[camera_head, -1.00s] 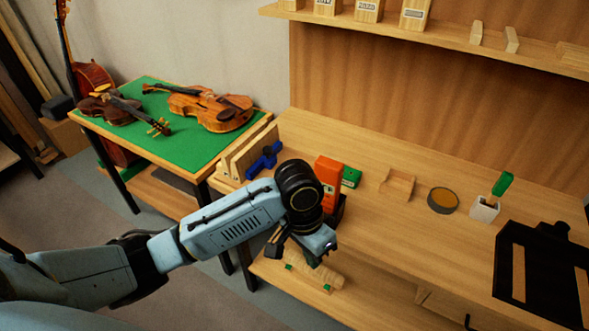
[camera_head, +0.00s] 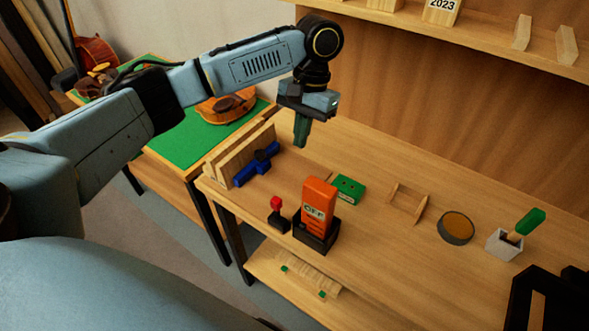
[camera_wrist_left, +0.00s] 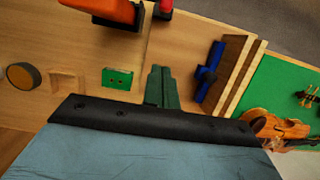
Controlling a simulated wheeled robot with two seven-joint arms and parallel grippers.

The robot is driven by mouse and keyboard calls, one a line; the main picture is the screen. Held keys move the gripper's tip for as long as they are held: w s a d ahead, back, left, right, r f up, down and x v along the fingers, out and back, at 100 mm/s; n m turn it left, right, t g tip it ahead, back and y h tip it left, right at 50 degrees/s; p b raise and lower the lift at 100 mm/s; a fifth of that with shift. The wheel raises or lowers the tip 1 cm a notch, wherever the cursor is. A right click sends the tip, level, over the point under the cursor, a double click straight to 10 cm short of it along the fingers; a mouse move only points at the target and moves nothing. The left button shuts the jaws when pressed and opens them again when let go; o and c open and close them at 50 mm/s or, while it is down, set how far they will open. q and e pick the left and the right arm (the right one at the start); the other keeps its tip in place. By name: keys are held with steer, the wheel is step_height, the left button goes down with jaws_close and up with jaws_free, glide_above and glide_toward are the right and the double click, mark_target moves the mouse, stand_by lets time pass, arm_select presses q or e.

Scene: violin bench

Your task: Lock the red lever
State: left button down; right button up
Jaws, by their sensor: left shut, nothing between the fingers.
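The red lever (camera_head: 277,203) has a small red knob on a black base. It stands upright near the bench's front edge, left of an orange device (camera_head: 319,197) in a black holder. In the left wrist view, part of the red lever (camera_wrist_left: 164,6) shows at the top edge, beside the orange device (camera_wrist_left: 102,10). My left gripper (camera_head: 301,144) is shut and empty, pointing down above the back left of the bench, well above and behind the lever. Its green fingers (camera_wrist_left: 161,72) are together in the left wrist view. My right gripper is not in view.
A blue clamp (camera_head: 257,163) on wooden boards (camera_head: 237,157) stands at the bench's left end. A green box (camera_head: 347,189), a wooden cradle (camera_head: 407,203), a round tin (camera_head: 456,228) and a brush cup (camera_head: 505,244) stand to the right. A black frame (camera_head: 522,297) is lower right.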

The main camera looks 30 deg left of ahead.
mark_target(277, 210)
arm_select(q)
steer(key=s+f, duration=0.7)
steer(key=f, duration=0.2)
steer(key=shift+a+f, duration=0.25)
steer(key=shift+f, duration=0.05)
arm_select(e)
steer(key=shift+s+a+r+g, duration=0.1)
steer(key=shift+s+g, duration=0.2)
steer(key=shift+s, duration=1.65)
arm_select(q)
steer(key=shift+p, duration=0.3)
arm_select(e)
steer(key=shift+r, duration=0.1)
